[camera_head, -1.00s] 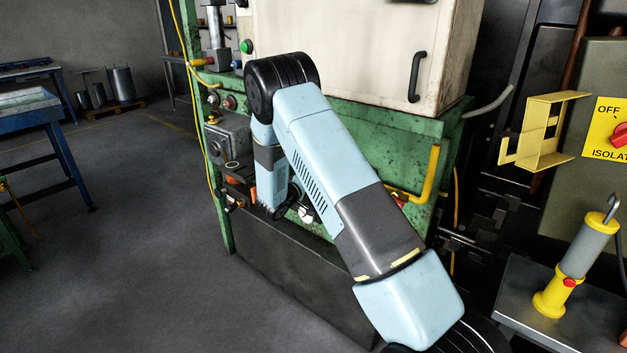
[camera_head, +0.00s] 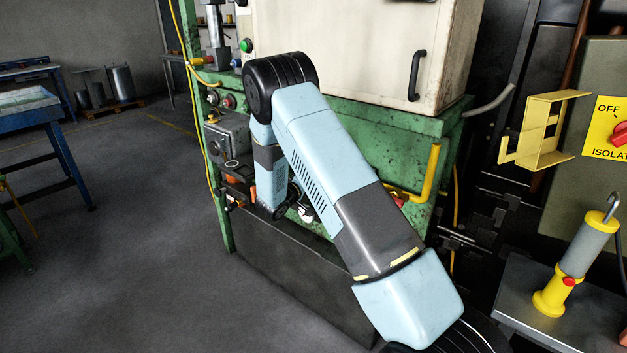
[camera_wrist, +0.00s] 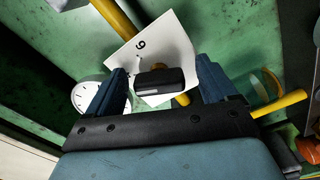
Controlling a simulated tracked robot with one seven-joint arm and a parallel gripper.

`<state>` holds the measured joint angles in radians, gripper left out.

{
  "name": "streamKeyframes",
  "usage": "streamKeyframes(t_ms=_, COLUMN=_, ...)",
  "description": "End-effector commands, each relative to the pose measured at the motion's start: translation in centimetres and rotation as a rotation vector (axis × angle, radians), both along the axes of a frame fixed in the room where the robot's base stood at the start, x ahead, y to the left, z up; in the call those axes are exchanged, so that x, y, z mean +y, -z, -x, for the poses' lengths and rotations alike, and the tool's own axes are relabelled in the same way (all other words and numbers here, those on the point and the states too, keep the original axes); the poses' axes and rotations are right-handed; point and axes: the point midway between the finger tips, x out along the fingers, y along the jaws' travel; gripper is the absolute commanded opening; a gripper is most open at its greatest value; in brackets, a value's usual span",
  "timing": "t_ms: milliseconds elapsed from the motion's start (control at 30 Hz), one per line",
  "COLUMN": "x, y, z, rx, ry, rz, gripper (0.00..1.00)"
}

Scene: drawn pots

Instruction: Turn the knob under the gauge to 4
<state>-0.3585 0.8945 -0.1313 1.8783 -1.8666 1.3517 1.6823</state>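In the wrist view a black knob (camera_wrist: 160,82) with a pale stripe on its face stands before a white dial plate (camera_wrist: 172,42). One numeral shows on the plate, a 6 or a 9 seen at a slant. The rest of its scale is hidden or cannot be read. A round white gauge (camera_wrist: 88,97) is partly hidden by the left finger. My gripper (camera_wrist: 165,83) is open, with one finger on each side of the knob. A gap shows between the knob and each finger. In the head view my arm hides the knob and gauge.
A yellow pipe (camera_wrist: 118,18) runs behind the plate on the green panel (camera_wrist: 230,30). In the head view, a yellow handle (camera_head: 431,172) sits on the green machine's right, and a yellow lamp (camera_head: 556,292) stands on a table at the right.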

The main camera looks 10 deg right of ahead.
Motion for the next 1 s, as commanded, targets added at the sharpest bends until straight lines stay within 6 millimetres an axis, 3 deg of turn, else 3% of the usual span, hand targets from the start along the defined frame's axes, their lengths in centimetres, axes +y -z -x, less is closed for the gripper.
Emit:
streamKeyframes(t_ms=367, x=1.1, y=-0.1, z=0.6, rx=-0.002, ry=-0.003, rz=0.002, gripper=0.85)
streamKeyframes(t_ms=1000, x=10.1, y=0.0, z=7.3, rx=0.0, ry=-0.002, rz=0.001, gripper=0.85)
